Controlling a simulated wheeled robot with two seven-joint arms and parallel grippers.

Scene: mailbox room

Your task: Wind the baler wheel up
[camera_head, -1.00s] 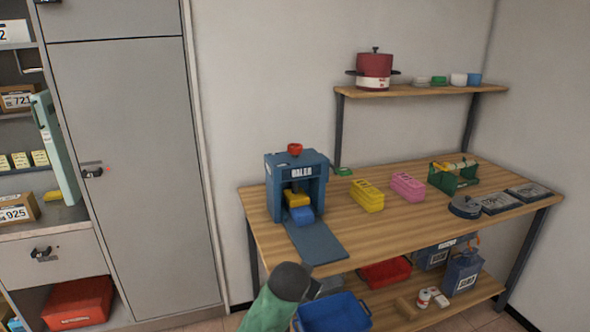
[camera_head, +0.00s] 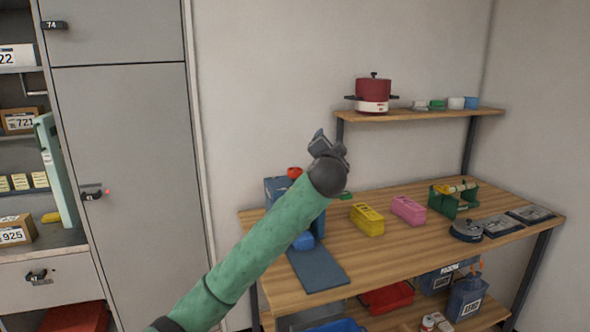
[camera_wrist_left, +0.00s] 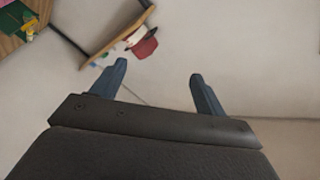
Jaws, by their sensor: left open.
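The blue baler (camera_head: 275,190) stands on the wooden workbench, mostly hidden behind my left arm in the head view. Its red wheel (camera_head: 295,173) shows on top, just left of my wrist. A blue block (camera_head: 303,241) shows low at its opening, above the dark blue front plate (camera_head: 318,268). My left gripper (camera_head: 322,140) is raised in front of the wall, above and to the right of the wheel in the picture. In the left wrist view its two fingers (camera_wrist_left: 155,85) are apart with nothing between them. My right gripper is not in view.
A shelf (camera_head: 425,115) above holds a red pot (camera_head: 373,95) and cups. Grey lockers (camera_head: 125,170) stand left.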

